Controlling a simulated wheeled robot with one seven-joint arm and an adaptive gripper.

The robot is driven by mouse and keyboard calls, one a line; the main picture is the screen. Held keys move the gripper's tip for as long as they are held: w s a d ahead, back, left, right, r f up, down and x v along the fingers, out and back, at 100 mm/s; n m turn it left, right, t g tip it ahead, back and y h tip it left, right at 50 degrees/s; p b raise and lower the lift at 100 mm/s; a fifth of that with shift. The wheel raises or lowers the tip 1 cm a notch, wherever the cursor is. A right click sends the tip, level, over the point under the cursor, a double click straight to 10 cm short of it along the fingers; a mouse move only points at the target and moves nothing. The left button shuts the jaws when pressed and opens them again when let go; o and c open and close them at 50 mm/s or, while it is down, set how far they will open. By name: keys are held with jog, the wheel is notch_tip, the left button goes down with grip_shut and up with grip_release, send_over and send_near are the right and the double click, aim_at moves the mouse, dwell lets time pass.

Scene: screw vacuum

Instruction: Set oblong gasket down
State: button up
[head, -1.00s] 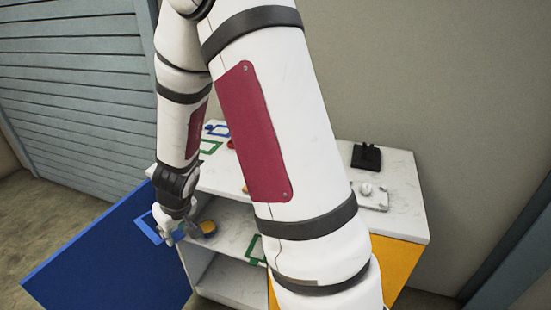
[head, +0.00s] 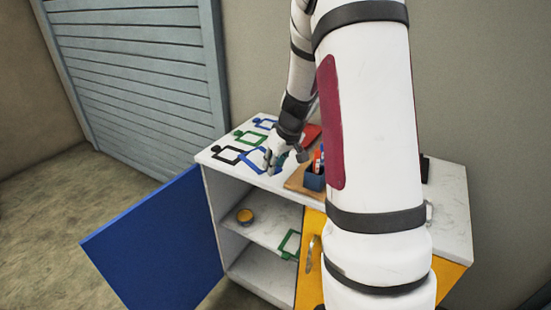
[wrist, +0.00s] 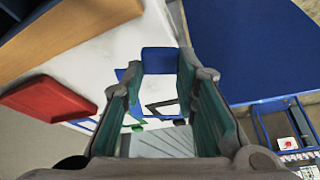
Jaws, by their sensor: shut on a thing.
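The oblong gasket appears to be the blue frame (head: 250,160) at the front left of the white cabinet top (head: 215,160). My gripper (head: 271,162) is over the cabinet top near its front edge and is shut on the gasket. In the wrist view, the gasket's blue tab (wrist: 159,60) sits between my fingertips (wrist: 158,78). Part of the gasket is hidden by my fingers. I cannot tell whether it touches the cabinet top.
A black frame (head: 225,154), a green frame (head: 249,138) and another blue frame (head: 265,123) lie close by. To the right are a wooden tray (head: 297,179) and blue box (head: 314,182). The blue door (head: 160,240) stands open. The shelf holds a yellow round thing (head: 244,216) and green frame (head: 289,244).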

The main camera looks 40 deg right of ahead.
aim_at(266, 150)
jog(key=w+d, duration=0.1)
jog(key=w, duration=0.1)
jog(key=w+d, duration=0.1)
jog(key=w, duration=0.2)
jog(key=w+f, duration=0.1)
jog(key=w, duration=0.2)
jog(key=shift+w+d, duration=0.1)
jog(key=shift+d, duration=0.3)
notch_tip(266, 150, down, 3)
jog(key=shift+f+p, duration=0.15)
jog(key=shift+p, duration=0.4)
jog(key=shift+f, duration=0.15)
jog(key=shift+f+b, duration=0.35)
jog(key=shift+f, duration=0.1)
jog(key=o, duration=0.9)
